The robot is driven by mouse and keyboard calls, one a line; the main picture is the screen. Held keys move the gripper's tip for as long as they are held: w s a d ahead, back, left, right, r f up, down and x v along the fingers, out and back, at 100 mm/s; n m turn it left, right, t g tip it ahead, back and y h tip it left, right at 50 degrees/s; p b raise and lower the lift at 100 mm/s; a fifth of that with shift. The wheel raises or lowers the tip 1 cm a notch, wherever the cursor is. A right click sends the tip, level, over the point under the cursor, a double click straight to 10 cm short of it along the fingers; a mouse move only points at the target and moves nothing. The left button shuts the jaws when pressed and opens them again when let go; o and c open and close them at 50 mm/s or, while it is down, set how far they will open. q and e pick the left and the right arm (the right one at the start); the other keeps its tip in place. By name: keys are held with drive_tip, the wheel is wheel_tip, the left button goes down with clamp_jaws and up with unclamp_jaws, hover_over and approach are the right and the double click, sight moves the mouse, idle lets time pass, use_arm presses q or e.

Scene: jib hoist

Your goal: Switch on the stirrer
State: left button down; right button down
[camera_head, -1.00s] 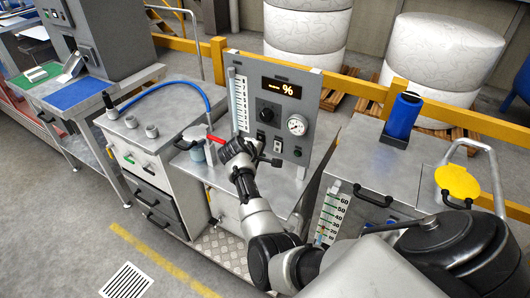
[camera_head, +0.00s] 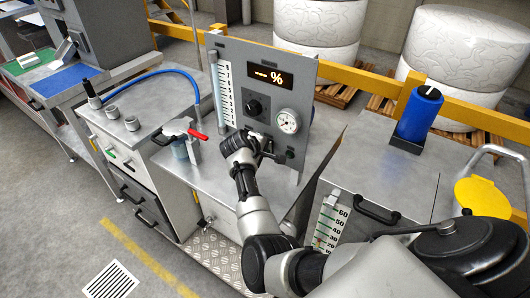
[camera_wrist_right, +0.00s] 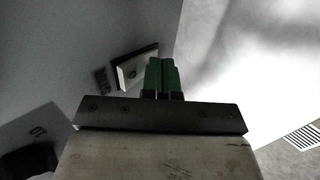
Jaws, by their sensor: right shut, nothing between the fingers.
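The grey upright control panel (camera_head: 268,85) stands on a metal cabinet. It carries a lit % display (camera_head: 271,76), a black knob (camera_head: 254,107), a round gauge (camera_head: 288,121) and a sight scale. My right gripper (camera_head: 268,150) is at the panel's lower part, below the knob and gauge, and hides part of it. In the right wrist view its green fingertips (camera_wrist_right: 161,76) are shut together and empty. A small switch plate (camera_wrist_right: 135,66) with a dark centre is just left of the fingertips; contact cannot be told. My left gripper is out of view.
A red-handled valve (camera_head: 197,134) stands left of my right gripper on the cabinet top. A blue hose (camera_head: 160,74) arches behind it. A blue cylinder (camera_head: 417,112) and a yellow disc (camera_head: 481,196) are at the right.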

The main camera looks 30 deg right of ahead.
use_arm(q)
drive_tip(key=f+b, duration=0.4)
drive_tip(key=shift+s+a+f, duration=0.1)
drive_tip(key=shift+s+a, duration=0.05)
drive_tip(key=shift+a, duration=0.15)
use_arm(e)
drive_tip(key=h, duration=0.1)
drive_tip(key=t+h, duration=0.1)
drive_tip(key=shift+d+f+h, duration=0.1)
drive_tip(key=shift+d+h, duration=0.15)
drive_tip(key=shift+h, duration=0.15)
drive_tip(key=shift+r, duration=0.2)
